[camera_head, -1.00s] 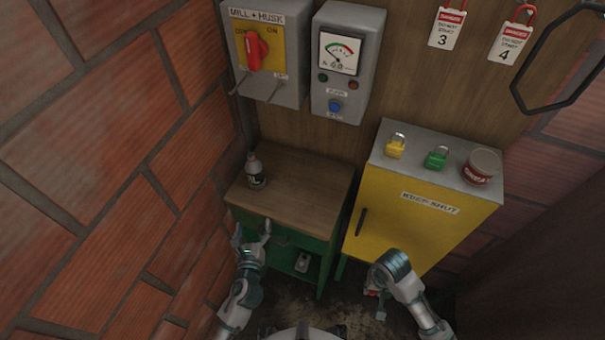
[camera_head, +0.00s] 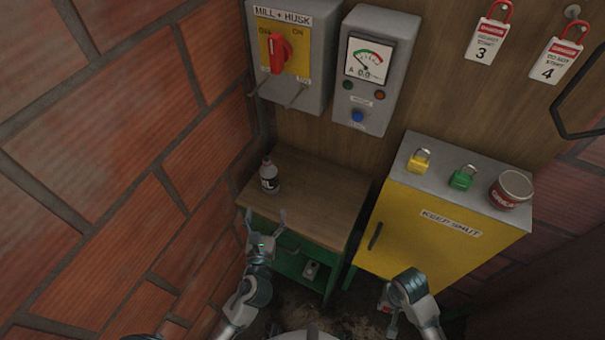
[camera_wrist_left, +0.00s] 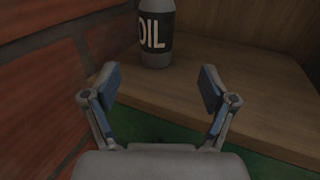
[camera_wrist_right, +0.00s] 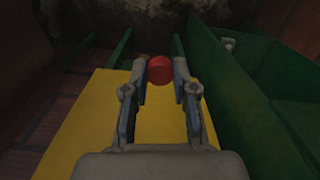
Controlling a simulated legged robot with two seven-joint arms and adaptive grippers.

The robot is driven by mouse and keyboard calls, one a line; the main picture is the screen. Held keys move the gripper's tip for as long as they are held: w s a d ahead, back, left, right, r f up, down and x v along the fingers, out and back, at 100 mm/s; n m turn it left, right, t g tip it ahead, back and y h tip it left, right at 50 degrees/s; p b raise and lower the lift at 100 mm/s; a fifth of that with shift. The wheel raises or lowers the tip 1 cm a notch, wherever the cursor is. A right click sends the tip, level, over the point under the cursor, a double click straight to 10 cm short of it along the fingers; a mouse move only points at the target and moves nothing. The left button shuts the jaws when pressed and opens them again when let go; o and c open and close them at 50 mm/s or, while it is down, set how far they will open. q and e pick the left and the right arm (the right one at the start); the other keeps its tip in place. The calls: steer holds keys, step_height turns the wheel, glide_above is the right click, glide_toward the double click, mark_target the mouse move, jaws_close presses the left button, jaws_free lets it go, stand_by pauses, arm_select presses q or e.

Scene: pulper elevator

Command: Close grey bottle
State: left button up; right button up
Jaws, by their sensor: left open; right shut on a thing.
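The grey bottle (camera_head: 269,180) with a dark label stands upright at the left of the wooden bench top. In the left wrist view the bottle (camera_wrist_left: 155,35) reads "OIL"; its top is cut off there, and its neck is too small in the head view to show a cap clearly. My left gripper (camera_head: 265,217) is open and empty at the bench's front edge, its fingers (camera_wrist_left: 160,85) pointing toward the bottle without touching it. My right gripper (camera_wrist_right: 159,78) is shut on a small round red thing (camera_wrist_right: 159,70), low in front of the yellow cabinet.
The wooden bench top (camera_head: 315,205) is otherwise clear, with a green frame below. A brick wall (camera_head: 110,220) rises close on the left. The yellow cabinet (camera_head: 425,245) carries a yellow padlock (camera_head: 419,161), a green padlock (camera_head: 462,178) and a red can (camera_head: 511,189). Switch boxes hang above.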

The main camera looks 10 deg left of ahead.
mark_target(270, 187)
arm_select(q)
steer(key=shift+w+a, duration=0.1)
steer(key=shift+a, duration=0.05)
steer(key=w, duration=0.6)
steer(key=shift+w+a+f, duration=0.1)
steer(key=shift+w+a, duration=0.05)
steer(key=shift+a, duration=0.15)
steer(key=shift+w+d, duration=0.25)
steer(key=shift+d, duration=0.05)
steer(key=shift+a, duration=0.15)
steer(key=shift+w+a, duration=0.15)
steer(key=shift+w, duration=0.3)
steer(key=w, duration=0.3)
steer(key=shift+w+a, duration=0.25)
steer(key=shift+w, duration=0.1)
steer(key=shift+w+d, duration=0.1)
steer(key=shift+w, duration=0.25)
steer(key=shift+d, duration=0.1)
